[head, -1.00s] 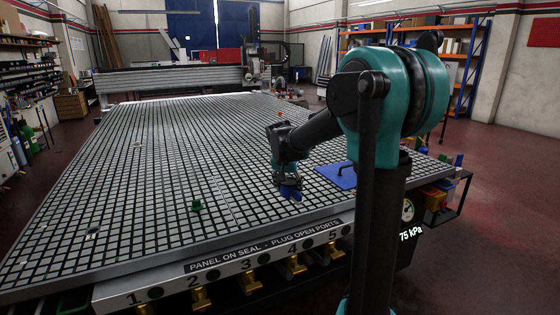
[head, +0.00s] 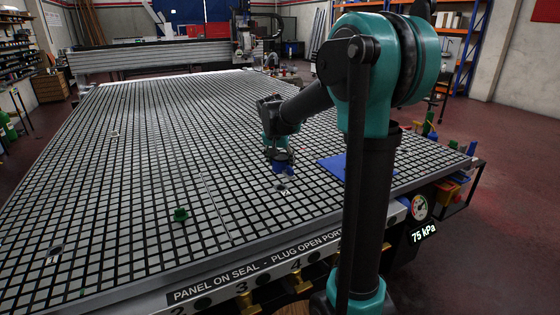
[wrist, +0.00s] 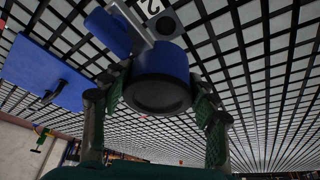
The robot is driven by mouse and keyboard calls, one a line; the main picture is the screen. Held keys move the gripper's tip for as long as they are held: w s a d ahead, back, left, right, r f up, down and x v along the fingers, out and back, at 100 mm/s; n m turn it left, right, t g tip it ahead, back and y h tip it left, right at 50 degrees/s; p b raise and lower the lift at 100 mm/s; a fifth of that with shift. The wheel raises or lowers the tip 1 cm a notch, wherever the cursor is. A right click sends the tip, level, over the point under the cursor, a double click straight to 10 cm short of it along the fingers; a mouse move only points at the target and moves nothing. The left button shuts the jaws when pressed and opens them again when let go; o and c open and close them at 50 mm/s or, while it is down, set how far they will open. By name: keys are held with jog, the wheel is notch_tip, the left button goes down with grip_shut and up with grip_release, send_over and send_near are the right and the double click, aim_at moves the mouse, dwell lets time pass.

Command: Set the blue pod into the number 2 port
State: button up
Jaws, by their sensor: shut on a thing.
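The blue pod (head: 284,169) is held at the end of my gripper (head: 281,160), low over the grid table. In the wrist view the pod (wrist: 162,62) is a blue cylinder with a dark round end face, between the two fingers of my gripper (wrist: 158,92). A second, smaller blue cylinder (wrist: 107,32) shows beside it; I cannot tell if it belongs to the pod. A port with a dark hole (wrist: 168,25) and a white label reading like a 2 shows just beyond the pod. In the head view a labelled port (head: 282,188) lies just in front of the pod, which appears apart from it.
Other ports show at front left (head: 57,249) and farther back (head: 115,133). A blue panel with a handle (head: 345,166) lies right of my gripper. The gauge reads 75 kPa (head: 423,233). The far grid is clear.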

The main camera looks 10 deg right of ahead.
jog(key=shift+s+a, duration=0.1)
jog(key=shift+s, duration=0.05)
jog(key=shift+f, duration=2.9)
jog(key=shift+f, duration=0.9)
dwell(0.7)
jog(key=o, duration=1.5)
jog(key=shift+s, duration=0.1)
